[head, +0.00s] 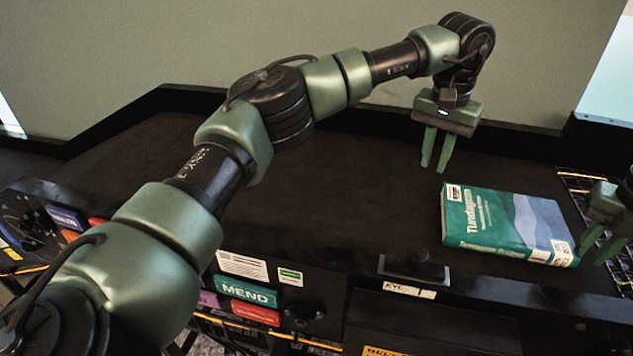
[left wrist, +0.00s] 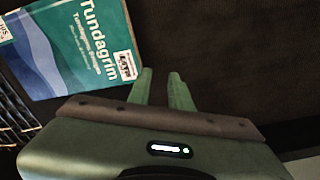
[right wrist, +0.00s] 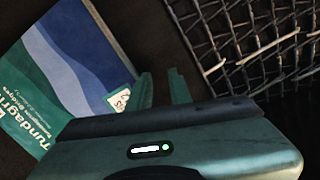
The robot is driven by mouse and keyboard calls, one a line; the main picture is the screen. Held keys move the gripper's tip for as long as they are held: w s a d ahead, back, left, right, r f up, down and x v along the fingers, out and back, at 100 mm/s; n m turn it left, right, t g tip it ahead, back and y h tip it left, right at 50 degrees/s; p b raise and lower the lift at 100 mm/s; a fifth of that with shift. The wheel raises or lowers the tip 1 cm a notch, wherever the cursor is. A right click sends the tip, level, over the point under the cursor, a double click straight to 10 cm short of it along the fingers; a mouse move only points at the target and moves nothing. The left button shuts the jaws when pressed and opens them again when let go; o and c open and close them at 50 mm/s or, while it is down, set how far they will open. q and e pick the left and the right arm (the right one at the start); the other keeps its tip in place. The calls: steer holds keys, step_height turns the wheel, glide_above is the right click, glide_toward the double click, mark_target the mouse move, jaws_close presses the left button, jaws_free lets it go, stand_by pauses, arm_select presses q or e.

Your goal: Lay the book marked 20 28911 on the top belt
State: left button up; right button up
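A teal and blue book (head: 505,225) titled Tundagram lies flat, cover up, on the dark surface at the right of the head view. It also shows in the left wrist view (left wrist: 75,50) and the right wrist view (right wrist: 65,75). Its white corner label is too small to read, so I cannot confirm the number. My left gripper (head: 436,165) hangs above the dark surface, behind and left of the book, open and empty. My right gripper (head: 595,250) is by the book's right end, fingers apart, its left finger near the label corner. I cannot tell whether it touches. I cannot identify the top belt.
A wire mesh (right wrist: 250,40) lies right of the book. The dark surface (head: 330,190) left of the book is clear. A raised dark rim (head: 530,140) runs along the back. A front panel carries a MEND label (head: 246,291) and a small black holder (head: 413,269).

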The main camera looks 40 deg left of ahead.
step_height(320, 180, up, 12)
steer(key=shift+s, duration=0.45)
stand_by(0.5)
